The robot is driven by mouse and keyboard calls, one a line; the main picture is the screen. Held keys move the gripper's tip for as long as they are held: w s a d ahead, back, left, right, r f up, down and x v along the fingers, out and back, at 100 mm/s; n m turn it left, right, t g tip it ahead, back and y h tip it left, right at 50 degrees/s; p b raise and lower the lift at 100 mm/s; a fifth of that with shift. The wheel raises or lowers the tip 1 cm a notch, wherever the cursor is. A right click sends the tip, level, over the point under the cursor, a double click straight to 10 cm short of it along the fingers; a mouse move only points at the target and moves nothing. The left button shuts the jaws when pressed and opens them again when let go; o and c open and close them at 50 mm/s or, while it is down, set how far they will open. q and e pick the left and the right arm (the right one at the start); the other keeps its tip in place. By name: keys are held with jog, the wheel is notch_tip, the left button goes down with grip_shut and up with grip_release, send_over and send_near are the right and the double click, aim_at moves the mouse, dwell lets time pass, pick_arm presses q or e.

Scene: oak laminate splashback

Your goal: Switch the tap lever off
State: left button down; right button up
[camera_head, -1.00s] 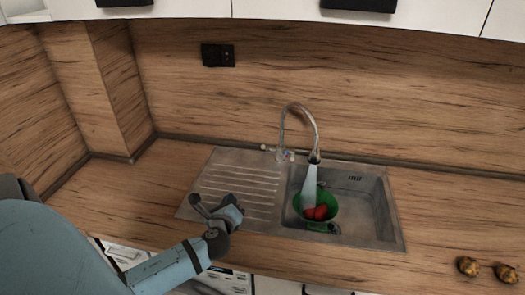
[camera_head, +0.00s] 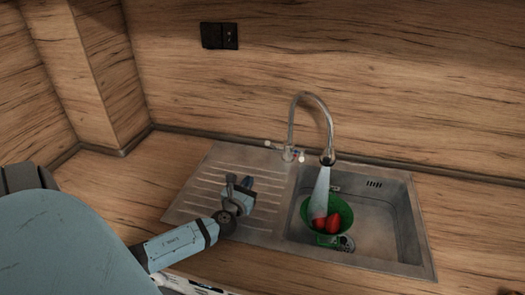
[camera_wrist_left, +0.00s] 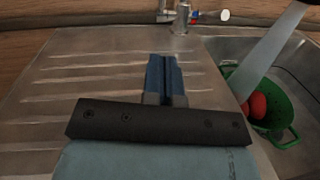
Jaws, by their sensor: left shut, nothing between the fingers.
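The chrome tap (camera_head: 292,120) stands behind the sink, with its arched spout over the basin. Water (camera_head: 321,190) runs from the spout. The tap lever (camera_head: 274,146) is at the base, pointing left, and the tap base also shows at the top of the left wrist view (camera_wrist_left: 181,17). My left gripper (camera_head: 247,187) is shut and empty above the ribbed drainer, in front of and left of the tap, apart from it. Its closed fingers (camera_wrist_left: 165,78) point towards the tap base in the left wrist view. My right gripper is not in view.
A green colander (camera_head: 342,212) with red items (camera_head: 333,222) sits in the sink basin (camera_head: 385,215) under the water. The ribbed drainer (camera_head: 215,180) is otherwise bare. The wooden splashback (camera_head: 400,80) with a black socket (camera_head: 219,36) rises behind.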

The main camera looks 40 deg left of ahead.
pick_arm(q)
jog(key=p+x, duration=0.1)
jog(key=x, duration=0.9)
jog(key=shift+w, duration=0.2)
jog(key=w+r+p, duration=0.2)
jog(key=shift+w+a+r, duration=0.2)
jog(key=shift+a+r, duration=0.1)
jog(key=shift+r, duration=0.1)
